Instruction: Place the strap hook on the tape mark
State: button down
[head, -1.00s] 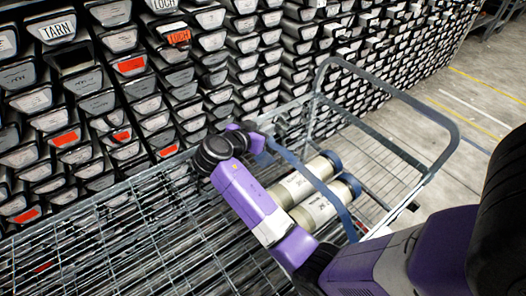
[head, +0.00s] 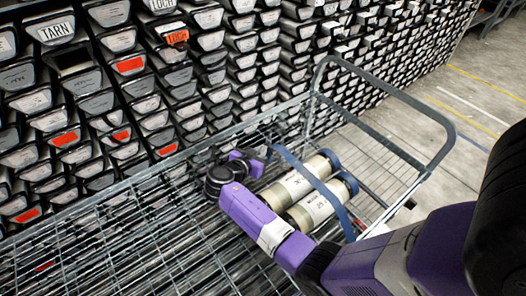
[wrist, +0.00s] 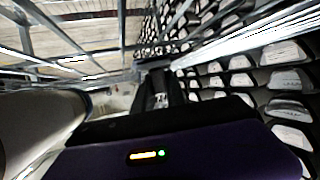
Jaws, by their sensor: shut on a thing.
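A blue strap (head: 318,186) runs over two pale core liners (head: 302,190) with blue end caps, lying side by side on the wire cart. My purple arm reaches along the liners' left side. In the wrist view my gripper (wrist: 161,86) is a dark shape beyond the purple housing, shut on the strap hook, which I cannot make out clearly. I cannot pick out the tape mark in either view.
The wire-mesh cart (head: 105,228) has a grey tubular handle (head: 437,125) at the right. A wall of stacked liner trays (head: 215,75) stands close behind the cart's far rail. Open floor (head: 475,100) with yellow lines lies at the right.

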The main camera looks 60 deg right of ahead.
jog(key=shift+f, duration=0.15)
jog(key=c, duration=1.4)
grip_release()
jog(key=shift+o, duration=0.2)
jog(key=shift+r, duration=0.25)
jog(key=b+v, duration=0.2)
jog(key=v, duration=1)
jog(key=shift+f+b, duration=0.15)
jog(key=shift+b, duration=0.25)
